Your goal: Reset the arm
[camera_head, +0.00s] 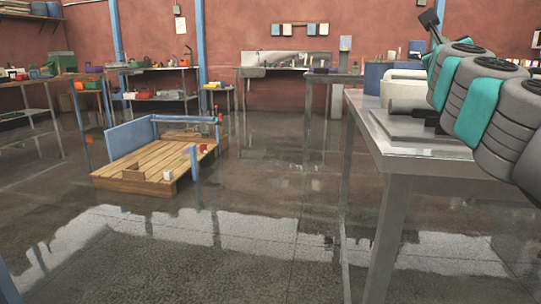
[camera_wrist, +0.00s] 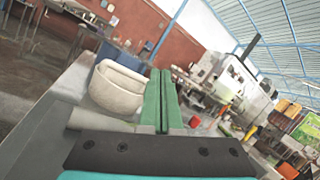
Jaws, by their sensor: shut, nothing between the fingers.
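My gripper (camera_wrist: 160,78) shows in the wrist view as two long green fingers pressed together, with nothing between them. In the head view my grey and teal arm reaches in from the right above a metal table (camera_head: 382,150); I cannot make out the fingers there. A white rounded bowl-like vessel (camera_wrist: 117,88) stands just left of the fingers in the wrist view, and I cannot tell whether it touches them. A whitish machine (camera_head: 402,90) sits on the metal table in the head view, partly hidden by my arm.
A wooden platform (camera_head: 150,165) with blue side panels stands on the wet, shiny floor. Benches with tools, such as the steel bench (camera_head: 280,68), line the red walls. The floor in front is clear. A blue box (camera_head: 375,77) is beside the machine.

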